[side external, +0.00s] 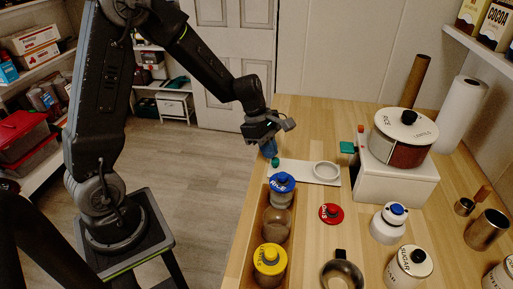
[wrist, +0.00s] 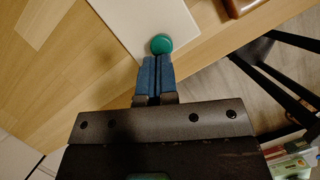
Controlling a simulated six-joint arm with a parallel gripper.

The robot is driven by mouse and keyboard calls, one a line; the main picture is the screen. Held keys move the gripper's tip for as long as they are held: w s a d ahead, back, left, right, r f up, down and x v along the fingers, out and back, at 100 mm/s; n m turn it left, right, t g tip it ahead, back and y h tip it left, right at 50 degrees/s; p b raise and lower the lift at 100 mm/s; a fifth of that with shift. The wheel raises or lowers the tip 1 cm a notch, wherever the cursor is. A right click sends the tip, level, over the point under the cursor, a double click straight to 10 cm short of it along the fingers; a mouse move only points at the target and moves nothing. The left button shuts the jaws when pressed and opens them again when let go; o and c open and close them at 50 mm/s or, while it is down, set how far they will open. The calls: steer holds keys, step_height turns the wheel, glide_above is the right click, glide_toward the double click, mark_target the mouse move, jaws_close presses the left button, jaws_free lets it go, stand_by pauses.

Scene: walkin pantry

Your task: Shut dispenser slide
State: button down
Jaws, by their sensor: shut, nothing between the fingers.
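The dispenser (side external: 396,180) is a white block at the back right with a round drum (side external: 405,135) lettered in part "RICE" on top. A flat white slide plate (side external: 302,174) lies to its left, with a white ring (side external: 326,171) at its right end. A green knob (side external: 275,162) sits at the plate's left end; the wrist view shows this knob (wrist: 161,44) at the edge of the plate (wrist: 140,22). My gripper (side external: 270,152) has blue fingers (wrist: 154,60), shut and empty, with the tips right by the knob. I cannot tell if they touch it.
A wooden tray (side external: 238,270) with blue- and yellow-lidded jars stands in front of the plate. A red lid (side external: 331,213), a white jar (side external: 387,228) and a metal cup (side external: 487,230) stand on the counter. A teal block (side external: 347,147) sits beside the dispenser.

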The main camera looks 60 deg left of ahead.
mark_target(315, 166)
steer(key=w+d, duration=0.8)
steer(key=shift+d+f, duration=0.1)
steer(key=shift+f, duration=0.05)
steer(key=a, duration=0.1)
steer(key=s+a, duration=0.1)
steer(key=a, duration=0.2)
steer(key=shift+s+a+r, duration=0.15)
steer(key=shift+r, duration=0.15)
steer(key=v, duration=0.9)
steer(key=s+d+r+m+t+y, duration=0.1)
steer(key=s+d+r+m+y, duration=0.15)
steer(key=s+r+m, duration=0.75)
steer(key=s+f+m+t+y, duration=0.1)
steer(key=s+f+m+t, duration=0.1)
steer(key=s+m, duration=0.9)
steer(key=s+t, duration=0.1)
steer(key=s, duration=0.3)
steer(key=shift+d+m+y, duration=0.3)
steer(key=shift+m+y, duration=0.05)
steer(key=shift+m, duration=0.05)
